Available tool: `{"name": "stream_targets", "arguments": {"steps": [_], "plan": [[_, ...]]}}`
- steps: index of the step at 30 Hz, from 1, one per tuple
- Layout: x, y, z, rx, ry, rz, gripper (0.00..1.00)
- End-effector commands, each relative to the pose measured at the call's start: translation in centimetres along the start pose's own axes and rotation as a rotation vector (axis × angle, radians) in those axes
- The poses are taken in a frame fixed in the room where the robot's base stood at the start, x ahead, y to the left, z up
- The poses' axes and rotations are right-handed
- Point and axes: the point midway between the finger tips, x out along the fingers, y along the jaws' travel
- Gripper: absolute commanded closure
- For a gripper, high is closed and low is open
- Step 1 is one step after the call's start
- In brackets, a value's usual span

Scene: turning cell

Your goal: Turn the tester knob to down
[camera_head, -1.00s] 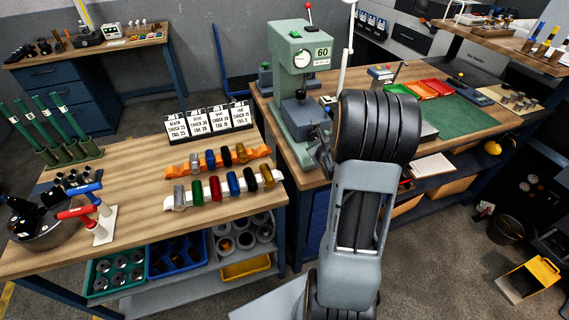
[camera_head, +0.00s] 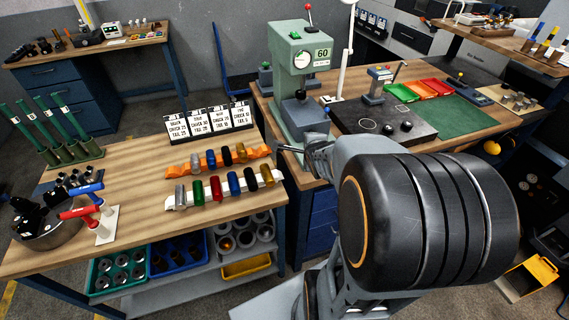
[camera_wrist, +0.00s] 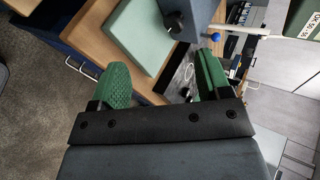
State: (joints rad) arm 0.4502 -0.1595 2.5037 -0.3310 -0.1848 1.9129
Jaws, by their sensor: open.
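The green tester (camera_head: 296,58) stands at the left end of the back workbench, with a dial and a display reading 60. In the wrist view a similar dark knob (camera_wrist: 174,20) shows on the grey-blue block (camera_wrist: 192,12), above the tester's pale green base (camera_wrist: 133,35). I cannot read its setting. My gripper (camera_wrist: 163,76) is open, its green-padded fingers apart with nothing between them. The knob lies ahead of the fingers, apart from them. In the head view my gripper (camera_head: 308,154) is small and low before the tester.
The wooden table (camera_head: 130,200) at left holds coloured cylinders (camera_head: 215,187), printed cards (camera_head: 210,122) and a bowl (camera_head: 45,232). A dark plate (camera_head: 370,122) lies right of the tester.

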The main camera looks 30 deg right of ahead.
Motion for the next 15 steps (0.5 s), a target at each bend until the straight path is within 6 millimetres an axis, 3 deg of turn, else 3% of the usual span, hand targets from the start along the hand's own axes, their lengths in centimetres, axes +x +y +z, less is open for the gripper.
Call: {"name": "stream_targets", "arguments": {"steps": [15], "plan": [[-6.3, 0.4, 5.0, -0.755, -0.098, 0.197, 0.29]]}}
